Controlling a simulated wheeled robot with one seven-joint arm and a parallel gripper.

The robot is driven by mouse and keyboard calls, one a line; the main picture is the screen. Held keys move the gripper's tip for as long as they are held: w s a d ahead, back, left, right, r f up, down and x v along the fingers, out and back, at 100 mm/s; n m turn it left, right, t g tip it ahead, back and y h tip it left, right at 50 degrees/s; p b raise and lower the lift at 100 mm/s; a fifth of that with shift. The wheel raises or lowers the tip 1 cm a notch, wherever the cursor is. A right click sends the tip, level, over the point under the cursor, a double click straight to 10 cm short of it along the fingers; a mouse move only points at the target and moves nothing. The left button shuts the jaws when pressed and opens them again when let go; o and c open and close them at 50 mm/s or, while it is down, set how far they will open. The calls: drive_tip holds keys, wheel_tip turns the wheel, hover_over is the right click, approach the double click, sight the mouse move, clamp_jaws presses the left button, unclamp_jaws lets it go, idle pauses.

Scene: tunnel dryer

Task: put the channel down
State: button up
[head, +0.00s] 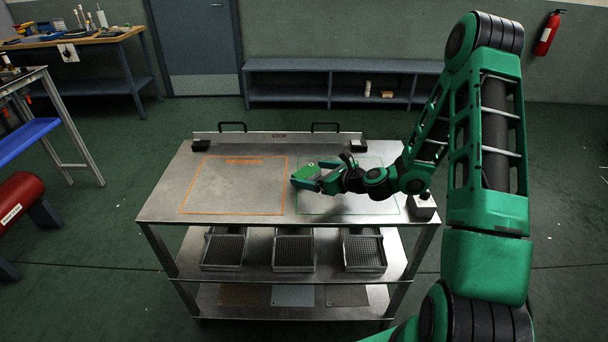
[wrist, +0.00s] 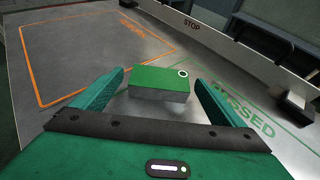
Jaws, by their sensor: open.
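The channel (wrist: 160,82) is a small grey block with a bright green top and a white-ringed dark dot near one corner. In the wrist view it lies between the two green fingers of my gripper (wrist: 161,92), with small gaps beside it. The jaws are open. In the head view the channel (head: 305,172) is at my gripper (head: 312,175), over the steel table (head: 165,205) at the left edge of the green outline. It seems to rest on the tabletop; its underside is hidden.
An orange outline (head: 182,195) encloses bare tabletop at left. The green outline (head: 350,214), lettered partly "SSED" in the wrist view, is at right. A raised strip marked STOP (head: 240,137) closes the back edge. A small box with a button (head: 422,208) stands at the right corner.

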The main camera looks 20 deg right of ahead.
drive_tip(key=v, duration=0.9)
drive_tip(key=shift+d, duration=0.1)
